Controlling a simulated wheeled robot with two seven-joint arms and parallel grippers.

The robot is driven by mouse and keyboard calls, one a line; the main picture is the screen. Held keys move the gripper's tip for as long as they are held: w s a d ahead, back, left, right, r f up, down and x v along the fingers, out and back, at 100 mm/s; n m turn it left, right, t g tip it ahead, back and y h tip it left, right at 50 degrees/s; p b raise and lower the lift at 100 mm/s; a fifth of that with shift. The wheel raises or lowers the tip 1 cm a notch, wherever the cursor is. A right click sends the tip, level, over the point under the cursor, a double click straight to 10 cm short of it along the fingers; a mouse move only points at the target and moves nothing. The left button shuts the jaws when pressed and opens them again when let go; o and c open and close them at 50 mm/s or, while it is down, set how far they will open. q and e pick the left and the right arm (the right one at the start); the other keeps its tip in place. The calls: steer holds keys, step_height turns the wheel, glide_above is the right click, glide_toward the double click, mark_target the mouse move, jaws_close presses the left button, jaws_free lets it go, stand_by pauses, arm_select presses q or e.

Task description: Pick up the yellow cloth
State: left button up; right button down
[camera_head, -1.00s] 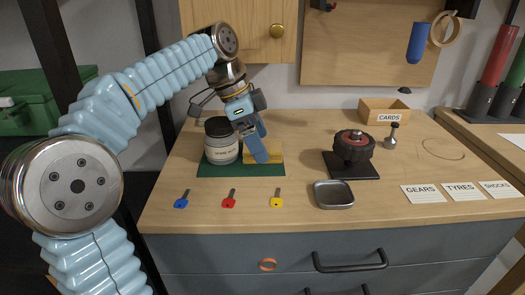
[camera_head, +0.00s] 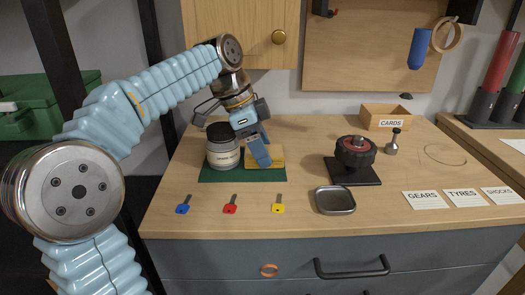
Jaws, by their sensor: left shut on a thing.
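The yellow cloth (camera_head: 276,155) is a folded pad at the right part of a dark green mat (camera_head: 240,174) on the wooden bench. My left gripper (camera_head: 262,160) comes down over it from above and is shut on it. The blue fingers hide the cloth's left and middle part. I cannot tell whether the cloth is clear of the mat. My right gripper is not in view.
A dark-lidded jar (camera_head: 222,147) stands on the mat just left of the cloth. Blue, red (camera_head: 230,204) and yellow keys lie in front. A metal tray (camera_head: 335,200) and a wheel on a black stand (camera_head: 354,155) are to the right. The bench front-centre is fairly open.

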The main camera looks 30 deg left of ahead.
arm_select(q)
step_height(320, 180, up, 3)
steer(key=shift+f, duration=0.1)
steer(key=s+d+r, duration=0.2)
steer(key=s+r, duration=0.3)
steer(key=s, duration=0.1)
steer(key=s+d+r, duration=0.3)
steer(key=s+r, duration=0.2)
steer(key=s, duration=0.1)
steer(key=shift+s+d+b, duration=0.35)
steer(key=shift+s+b, duration=0.05)
